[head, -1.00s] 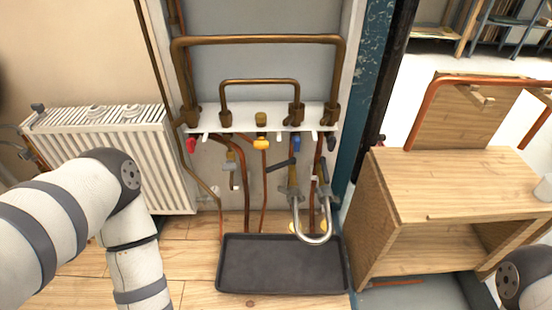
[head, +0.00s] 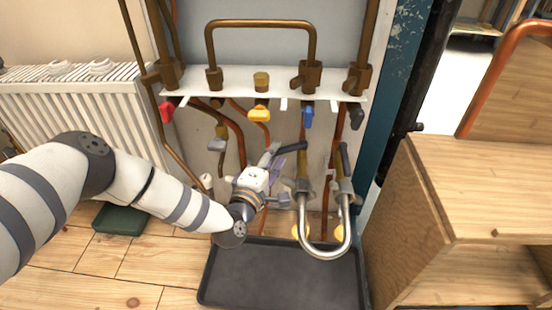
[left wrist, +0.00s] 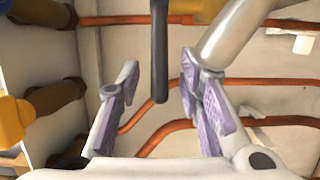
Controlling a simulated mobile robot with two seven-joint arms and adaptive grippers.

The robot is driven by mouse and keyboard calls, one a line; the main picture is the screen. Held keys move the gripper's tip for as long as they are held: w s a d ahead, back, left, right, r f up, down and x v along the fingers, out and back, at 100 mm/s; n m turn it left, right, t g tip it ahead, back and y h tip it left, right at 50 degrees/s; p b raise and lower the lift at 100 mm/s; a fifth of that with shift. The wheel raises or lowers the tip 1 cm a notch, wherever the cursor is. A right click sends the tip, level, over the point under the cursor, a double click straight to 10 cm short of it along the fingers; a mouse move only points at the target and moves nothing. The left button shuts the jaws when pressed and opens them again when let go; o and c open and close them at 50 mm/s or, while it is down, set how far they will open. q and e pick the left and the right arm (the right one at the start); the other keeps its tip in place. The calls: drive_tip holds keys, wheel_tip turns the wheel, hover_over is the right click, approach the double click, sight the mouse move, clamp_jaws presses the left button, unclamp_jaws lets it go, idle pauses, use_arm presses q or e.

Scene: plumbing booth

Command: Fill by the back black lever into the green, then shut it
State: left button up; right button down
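A black lever (head: 288,149) sticks out to the left from the brass tap at the left end of the steel U-shaped spout (head: 325,250). A second black lever (head: 345,160) stands at the right tap. My left gripper (head: 278,180) is at the left tap, just below and left of its lever. In the left wrist view, its purple-padded fingers (left wrist: 158,88) are open, with a black lever (left wrist: 160,45) between them, apart from both pads. A dark green tub (head: 120,218) lies on the floor at left, partly behind my left arm. My right gripper is out of view.
A dark grey tray (head: 280,280) lies on the floor under the spout. Red (head: 167,111), yellow (head: 259,114) and blue (head: 308,117) handles hang below the white shelf (head: 230,95). A radiator (head: 75,115) stands left, a wooden cabinet (head: 450,220) right.

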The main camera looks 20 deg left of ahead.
use_arm(q)
drive_tip(key=shift+w, duration=0.4)
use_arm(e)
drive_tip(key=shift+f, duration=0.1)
use_arm(q)
drive_tip(key=shift+c, duration=0.3)
clamp_jaws()
drive_tip(key=shift+w+a+f+m+h+b, duration=0.1)
drive_tip(key=shift+w+a+m+h+b, duration=0.15)
drive_tip(key=shift+m+h+b, duration=0.25)
drive_tip(key=shift+w+a+f+m+h+b, duration=0.15)
drive_tip(key=shift+w+m+h+b, duration=0.1)
drive_tip(key=shift+h, duration=0.35)
drive_tip(key=shift+w+a+r+m+g+h+b, duration=0.15)
drive_tip(key=shift+m+h+b, duration=0.2)
drive_tip(key=shift+h, duration=0.2)
drive_tip(key=shift+w+r+m+g+h+b, duration=0.1)
drive_tip(key=shift+m+g+h+b, duration=0.15)
drive_tip(key=shift+h, duration=0.3)
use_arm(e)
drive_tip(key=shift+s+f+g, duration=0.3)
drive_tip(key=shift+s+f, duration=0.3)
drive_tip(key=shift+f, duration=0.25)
